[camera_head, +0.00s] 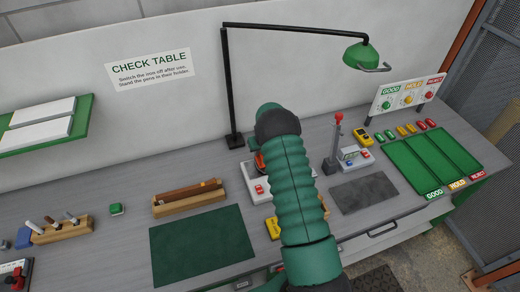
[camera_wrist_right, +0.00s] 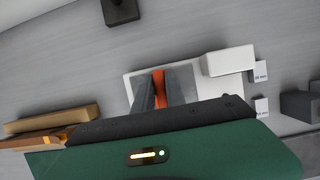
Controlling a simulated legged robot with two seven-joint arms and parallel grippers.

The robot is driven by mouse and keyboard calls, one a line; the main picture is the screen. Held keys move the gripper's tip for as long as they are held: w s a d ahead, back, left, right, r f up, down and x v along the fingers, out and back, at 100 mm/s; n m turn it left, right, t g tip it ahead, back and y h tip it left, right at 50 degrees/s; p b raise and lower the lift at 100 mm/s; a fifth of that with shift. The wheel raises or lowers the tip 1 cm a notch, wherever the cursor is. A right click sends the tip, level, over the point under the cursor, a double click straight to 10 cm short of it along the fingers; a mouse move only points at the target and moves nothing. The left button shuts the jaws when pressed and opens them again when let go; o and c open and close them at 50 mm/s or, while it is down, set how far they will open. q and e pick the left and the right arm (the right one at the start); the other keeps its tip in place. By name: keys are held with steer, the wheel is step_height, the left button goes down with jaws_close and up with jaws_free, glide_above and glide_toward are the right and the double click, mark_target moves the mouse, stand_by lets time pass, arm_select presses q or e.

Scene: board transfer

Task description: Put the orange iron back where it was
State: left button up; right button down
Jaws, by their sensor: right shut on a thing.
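The orange iron (camera_wrist_right: 160,88) shows as an orange strip between the two grey fingers of my right gripper (camera_wrist_right: 160,91) in the right wrist view. The gripper is shut on it, over a white plate (camera_wrist_right: 138,82) with a raised white block (camera_wrist_right: 228,60). I cannot tell whether the iron touches the plate. In the head view a bit of the iron (camera_head: 260,162) shows beside my green right arm, which hides most of it and of the gripper. The white plate (camera_head: 249,182) with a red switch also shows there. My left gripper is not in view.
A black lamp post (camera_head: 228,90) stands behind the plate. A wooden holder (camera_head: 190,203) and a green mat (camera_head: 200,245) lie to the left. A grey post with a red knob (camera_head: 336,145), a dark mat (camera_head: 363,193) and green sorting trays (camera_head: 430,165) are to the right.

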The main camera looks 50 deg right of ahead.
steer(key=shift+f, duration=0.25)
steer(key=shift+w+a+f, duration=0.1)
steer(key=shift+a+f, duration=0.05)
steer(key=c, duration=1.4)
jaws_free()
steer(key=shift+f, duration=0.1)
